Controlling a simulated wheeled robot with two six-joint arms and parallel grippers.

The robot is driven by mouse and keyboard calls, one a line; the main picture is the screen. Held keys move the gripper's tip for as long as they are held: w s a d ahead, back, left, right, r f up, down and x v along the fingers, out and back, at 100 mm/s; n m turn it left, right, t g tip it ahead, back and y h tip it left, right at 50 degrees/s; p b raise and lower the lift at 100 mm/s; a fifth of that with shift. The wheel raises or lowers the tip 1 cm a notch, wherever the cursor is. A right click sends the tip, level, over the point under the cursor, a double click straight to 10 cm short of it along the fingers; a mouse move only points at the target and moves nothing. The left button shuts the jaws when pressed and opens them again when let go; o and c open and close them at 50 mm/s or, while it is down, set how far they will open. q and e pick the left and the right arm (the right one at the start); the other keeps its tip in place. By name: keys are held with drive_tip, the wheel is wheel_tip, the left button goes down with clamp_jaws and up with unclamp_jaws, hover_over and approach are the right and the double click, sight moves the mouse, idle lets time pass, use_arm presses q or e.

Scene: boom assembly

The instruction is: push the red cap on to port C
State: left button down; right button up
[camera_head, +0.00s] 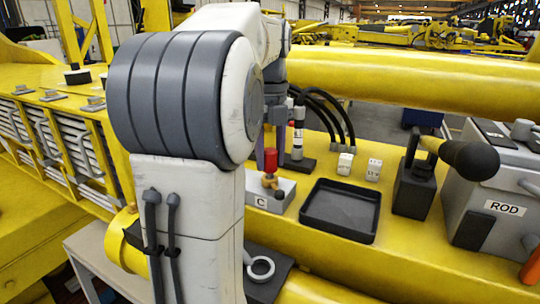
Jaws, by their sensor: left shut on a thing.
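A red cap (270,160) is upright over the brass fitting (269,181) on a light grey block (285,187) labelled C. I cannot tell whether the cap is seated or just above the fitting. My large left arm link hides part of the gripper and the block's left side. My right gripper is not in view.
An empty black tray (341,233) lies right of the block. Behind stand a red, white and black cylinder (298,135), black hoses (332,106) and two small white blocks (345,164). A black-handled device (415,187) and a grey box labelled ROD (512,188) stand at right.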

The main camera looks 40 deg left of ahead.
use_arm(q)
drive_tip(key=shift+f+b, duration=0.5)
drive_tip(key=shift+f, duration=0.25)
drive_tip(key=shift+c, duration=1.8)
unclamp_jaws()
drive_tip(key=shift+r, duration=0.1)
wheel_tip(320, 180, up, 10)
drive_tip(key=shift+r+p, duration=0.2)
drive_tip(key=shift+p, duration=0.35)
